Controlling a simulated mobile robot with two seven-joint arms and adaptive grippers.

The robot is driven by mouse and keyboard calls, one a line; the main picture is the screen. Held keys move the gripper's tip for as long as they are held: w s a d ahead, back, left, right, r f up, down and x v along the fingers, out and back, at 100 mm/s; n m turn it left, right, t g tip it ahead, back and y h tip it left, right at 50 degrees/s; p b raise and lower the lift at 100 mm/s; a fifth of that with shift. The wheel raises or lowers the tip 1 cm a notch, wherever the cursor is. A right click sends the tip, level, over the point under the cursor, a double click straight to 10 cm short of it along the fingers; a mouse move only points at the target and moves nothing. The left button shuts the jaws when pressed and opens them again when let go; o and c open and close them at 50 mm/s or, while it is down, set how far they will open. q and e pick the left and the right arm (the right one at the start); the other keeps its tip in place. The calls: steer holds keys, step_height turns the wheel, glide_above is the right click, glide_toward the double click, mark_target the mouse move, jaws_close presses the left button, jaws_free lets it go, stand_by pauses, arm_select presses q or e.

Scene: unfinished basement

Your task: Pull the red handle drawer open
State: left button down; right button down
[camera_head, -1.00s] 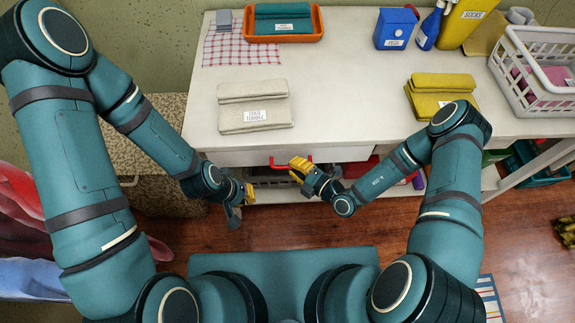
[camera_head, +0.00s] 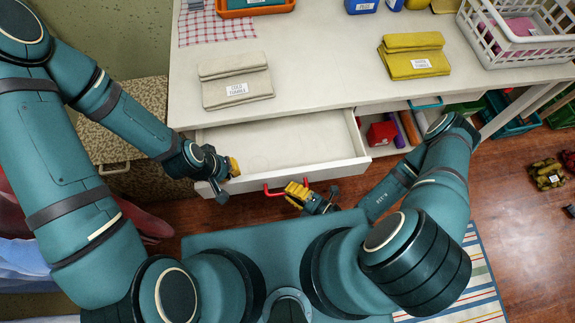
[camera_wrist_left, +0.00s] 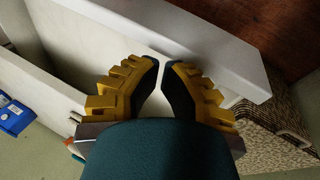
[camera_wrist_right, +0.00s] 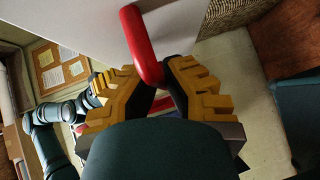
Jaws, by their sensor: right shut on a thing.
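The white drawer (camera_head: 285,147) under the tabletop is pulled out, and its inside looks empty. Its red handle (camera_head: 280,192) is on the front panel, and it also shows in the right wrist view (camera_wrist_right: 143,48). My right gripper (camera_head: 297,190) is shut on the right part of the handle, its yellow fingers around the red bar. My left gripper (camera_head: 232,167) is by the left front corner of the drawer. In the left wrist view its fingertips (camera_wrist_left: 161,68) are a little apart with nothing held, close to the drawer's white panel.
The white table (camera_head: 310,70) carries a beige folded cloth (camera_head: 238,93), a yellow folded cloth (camera_head: 415,68) and a white basket (camera_head: 520,50). A shelf with a red box (camera_head: 381,134) is right of the drawer.

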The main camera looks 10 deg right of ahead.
steer(key=shift+s, duration=2)
steer(key=c, duration=1)
jaws_free()
steer(key=shift+a, duration=0.1)
steer(key=v, duration=1.2)
